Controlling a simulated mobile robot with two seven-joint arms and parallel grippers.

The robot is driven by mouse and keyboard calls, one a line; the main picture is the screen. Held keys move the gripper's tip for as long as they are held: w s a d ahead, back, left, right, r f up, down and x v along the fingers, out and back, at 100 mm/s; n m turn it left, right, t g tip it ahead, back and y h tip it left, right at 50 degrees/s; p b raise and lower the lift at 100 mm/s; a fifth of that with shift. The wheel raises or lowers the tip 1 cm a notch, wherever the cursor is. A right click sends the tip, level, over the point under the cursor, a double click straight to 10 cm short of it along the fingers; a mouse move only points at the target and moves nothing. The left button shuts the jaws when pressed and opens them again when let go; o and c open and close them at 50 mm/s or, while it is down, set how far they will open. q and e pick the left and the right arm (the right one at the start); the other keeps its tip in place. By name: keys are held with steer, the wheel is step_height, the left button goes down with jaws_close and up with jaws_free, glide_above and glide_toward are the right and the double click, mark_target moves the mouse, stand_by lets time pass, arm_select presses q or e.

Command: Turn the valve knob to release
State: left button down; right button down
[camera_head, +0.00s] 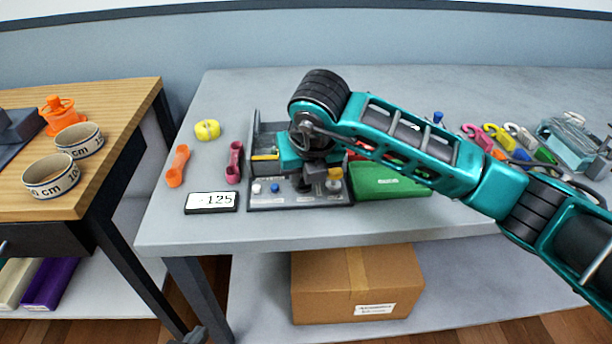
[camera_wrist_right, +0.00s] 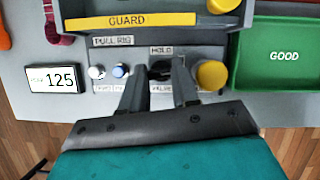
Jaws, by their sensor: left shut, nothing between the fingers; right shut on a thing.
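The dark valve knob (camera_wrist_right: 159,70) sits on the grey control panel (camera_head: 268,202), under a label reading HOLD. My right gripper (camera_wrist_right: 160,80) reaches down over the panel with its two fingers closed on the knob's sides. In the head view my right gripper (camera_head: 305,184) partly hides the knob. A display (camera_head: 211,201) left of the panel reads 125.
A yellow guard bar (camera_wrist_right: 125,20) lies behind the knob. A yellow knob (camera_wrist_right: 210,74) stands close to the right finger. White (camera_wrist_right: 97,71) and blue (camera_wrist_right: 120,71) buttons are at left. A green GOOD tray (camera_wrist_right: 284,87) lies right. The table front is clear.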

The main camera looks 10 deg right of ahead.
steer(key=shift+m+h, duration=0.3)
steer(key=shift+m, duration=0.5)
steer(key=c, duration=0.8)
jaws_free()
steer(key=shift+b, duration=0.3)
steer(key=shift+c, duration=0.2)
steer(key=p+v, duration=0.1)
steer(key=v, duration=1.2)
steer(key=shift+a, duration=0.15)
